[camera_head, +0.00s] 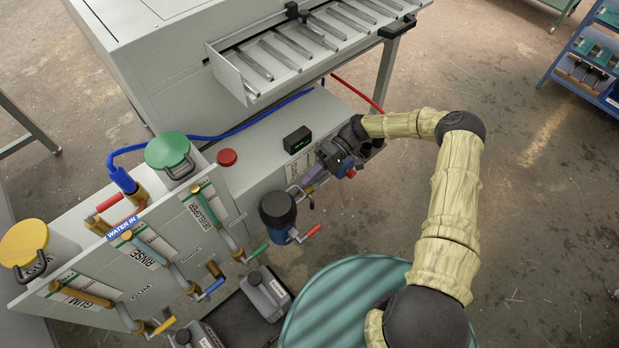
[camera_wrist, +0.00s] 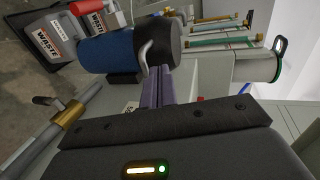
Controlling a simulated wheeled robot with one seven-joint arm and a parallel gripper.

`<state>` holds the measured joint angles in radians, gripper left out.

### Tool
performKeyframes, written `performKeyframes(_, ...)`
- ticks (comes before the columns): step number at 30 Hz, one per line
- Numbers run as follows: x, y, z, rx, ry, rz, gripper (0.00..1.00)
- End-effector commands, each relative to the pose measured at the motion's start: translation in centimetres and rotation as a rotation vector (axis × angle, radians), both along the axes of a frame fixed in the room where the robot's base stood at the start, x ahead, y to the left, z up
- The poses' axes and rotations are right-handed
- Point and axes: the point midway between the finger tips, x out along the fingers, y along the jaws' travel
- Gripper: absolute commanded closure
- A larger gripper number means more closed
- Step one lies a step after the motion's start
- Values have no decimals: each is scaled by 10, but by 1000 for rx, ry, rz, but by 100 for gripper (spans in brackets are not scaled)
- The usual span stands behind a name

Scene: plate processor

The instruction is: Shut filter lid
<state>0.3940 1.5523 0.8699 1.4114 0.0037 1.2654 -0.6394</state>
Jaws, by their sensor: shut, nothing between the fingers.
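The filter is a blue cylinder with a dark grey round lid (camera_head: 277,208), mounted at the front of the machine. In the wrist view the lid (camera_wrist: 170,42) covers the end of the blue filter body (camera_wrist: 106,53), and a pale curved handle (camera_wrist: 146,58) shows at the lid. I cannot tell whether the lid is fully seated. My gripper (camera_head: 308,188) is shut and empty, just to the upper right of the lid. In the wrist view my gripper's fingers (camera_wrist: 157,76) point at the lid's edge; whether they touch it is unclear.
A red-handled valve (camera_head: 312,231) sits beside the filter. A panel of pipes and valves (camera_head: 150,250) stands left, with a green-lidded tank (camera_head: 167,149) behind. Waste jugs (camera_head: 268,290) stand below. A teal round barrel (camera_head: 330,300) stands in front. Floor at right is open.

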Motion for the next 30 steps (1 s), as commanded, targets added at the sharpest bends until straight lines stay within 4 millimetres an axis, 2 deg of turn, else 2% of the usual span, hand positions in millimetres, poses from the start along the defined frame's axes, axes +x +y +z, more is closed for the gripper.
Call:
performKeyframes(1,1,-1,12,-1,-2,0,100)
performKeyframes(4,3,-2,32,-1,-3,3,100)
performKeyframes(6,15,-12,25,-3,-3,0,100)
performKeyframes(18,65,-60,40,-1,-2,0,100)
performKeyframes(23,72,-68,43,-1,-1,3,100)
performKeyframes(30,73,-68,44,0,0,6,100)
